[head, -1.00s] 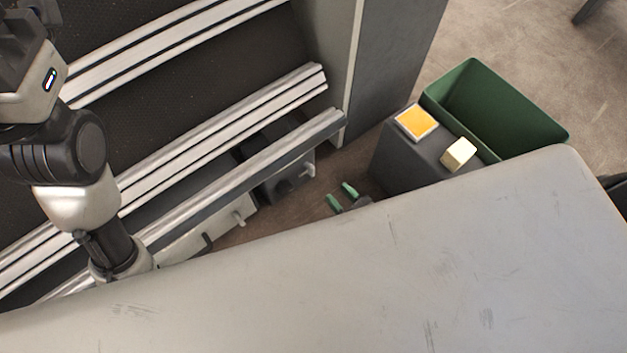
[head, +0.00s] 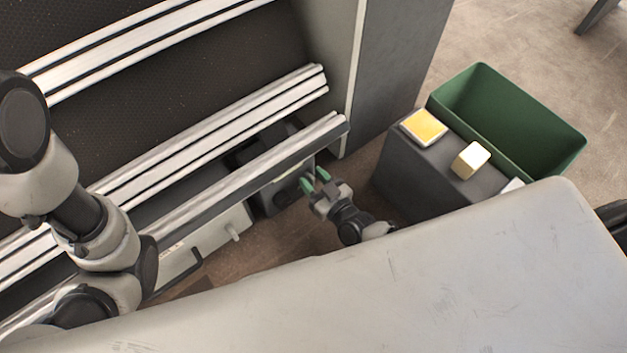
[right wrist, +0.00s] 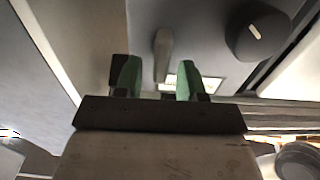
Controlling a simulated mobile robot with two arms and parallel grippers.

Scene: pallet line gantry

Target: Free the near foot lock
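A dark grey lock box (head: 267,197) sits low under the near end of the metal rails. In the right wrist view its grey face (right wrist: 200,45) carries a pale lever (right wrist: 163,48), a round black knob (right wrist: 258,32) and a small label. My right gripper (head: 316,181) has green fingertips and is at the box's front. In the right wrist view the gripper (right wrist: 158,78) is open, with the lever in the gap between its fingers. I see no clear contact. In the head view the gripper hides the lever. My left gripper is out of view.
A paler box with a peg (head: 233,233) sits beside the dark one, under the metal rail (head: 245,172). A dark grey cabinet (head: 405,180) with a yellow panel (head: 424,127) and a cream block (head: 471,160) stands to the right, beside a green bin (head: 548,150).

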